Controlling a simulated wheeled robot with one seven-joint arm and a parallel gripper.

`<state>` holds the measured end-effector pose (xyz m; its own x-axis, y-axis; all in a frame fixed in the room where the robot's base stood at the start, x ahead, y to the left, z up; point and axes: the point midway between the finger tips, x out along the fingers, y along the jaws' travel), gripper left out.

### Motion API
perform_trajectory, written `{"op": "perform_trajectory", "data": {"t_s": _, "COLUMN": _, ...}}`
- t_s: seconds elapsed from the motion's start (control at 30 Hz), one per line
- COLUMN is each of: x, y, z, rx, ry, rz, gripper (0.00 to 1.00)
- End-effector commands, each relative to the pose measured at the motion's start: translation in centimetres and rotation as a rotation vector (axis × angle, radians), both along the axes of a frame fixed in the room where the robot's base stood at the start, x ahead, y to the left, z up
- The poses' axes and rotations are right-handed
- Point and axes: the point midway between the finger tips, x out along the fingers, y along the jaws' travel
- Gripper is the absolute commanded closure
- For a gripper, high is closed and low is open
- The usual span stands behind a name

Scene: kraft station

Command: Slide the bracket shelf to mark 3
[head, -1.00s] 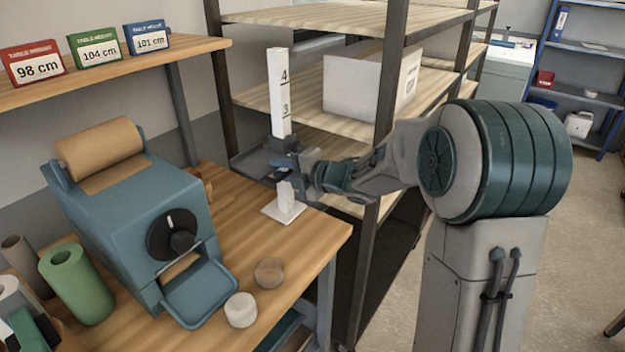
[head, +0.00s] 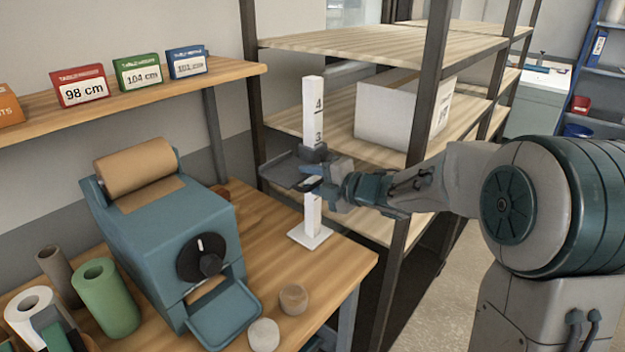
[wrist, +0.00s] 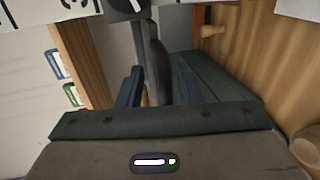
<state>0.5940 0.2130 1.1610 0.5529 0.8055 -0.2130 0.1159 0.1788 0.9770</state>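A white upright post (head: 312,105) stands on a white square base (head: 310,237) on the wooden bench. In the wrist view, a dark edge of the bracket (wrist: 156,62) lies between my fingers (wrist: 150,85).
A blue paper dispenser (head: 165,245) and a green roll (head: 105,298) stand on the bench at left. Two small round pieces (head: 293,299) lie at the front. Storage shelving with a white box (head: 395,115) is close behind the post and arm.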

Motion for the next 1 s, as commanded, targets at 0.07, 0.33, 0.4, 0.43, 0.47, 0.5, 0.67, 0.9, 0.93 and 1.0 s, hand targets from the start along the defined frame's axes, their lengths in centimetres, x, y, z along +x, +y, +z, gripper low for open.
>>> {"op": "perform_trajectory", "data": {"t_s": 0.07, "x": 0.0, "y": 0.0, "z": 0.0, "rx": 0.001, "ry": 0.001, "rz": 0.0, "gripper": 0.68}}
{"op": "perform_trajectory", "data": {"t_s": 0.33, "x": -1.4, "y": -2.3, "z": 0.5, "rx": -0.001, "ry": -0.001, "rz": -0.006, "gripper": 0.68}}
{"op": "perform_trajectory", "data": {"t_s": 0.4, "x": -2.3, "y": -3.5, "z": 0.8, "rx": -0.002, "ry": -0.003, "rz": -0.004, "gripper": 0.68}}
{"op": "perform_trajectory", "data": {"t_s": 0.43, "x": -2.7, "y": -4.1, "z": 1.0, "rx": -0.001, "ry": -0.003, "rz": -0.005, "gripper": 0.68}}
{"op": "perform_trajectory", "data": {"t_s": 0.47, "x": -3.1, "y": -4.7, "z": 1.1, "rx": -0.002, "ry": -0.003, "rz": -0.005, "gripper": 0.68}}
{"op": "perform_trajectory", "data": {"t_s": 0.5, "x": -3.6, "y": -5.4, "z": 1.3, "rx": -0.001, "ry": -0.003, "rz": -0.005, "gripper": 0.68}}
{"op": "perform_trajectory", "data": {"t_s": 0.67, "x": -5.6, "y": -8.2, "z": 2.1, "rx": -0.001, "ry": -0.004, "rz": -0.004, "gripper": 0.68}}
{"op": "perform_trajectory", "data": {"t_s": 0.9, "x": -7.3, "y": -10.7, "z": 2.8, "rx": 0.0, "ry": 0.0, "rz": -0.002, "gripper": 0.68}}
{"op": "perform_trajectory", "data": {"t_s": 0.93, "x": -7.4, "y": -10.8, "z": 2.8, "rx": 0.0, "ry": 0.0, "rz": -0.001, "gripper": 0.68}}
{"op": "perform_trajectory", "data": {"t_s": 1.0, "x": -7.6, "y": -11.0, "z": 2.9, "rx": 0.0, "ry": 0.0, "rz": 0.0, "gripper": 0.68}}
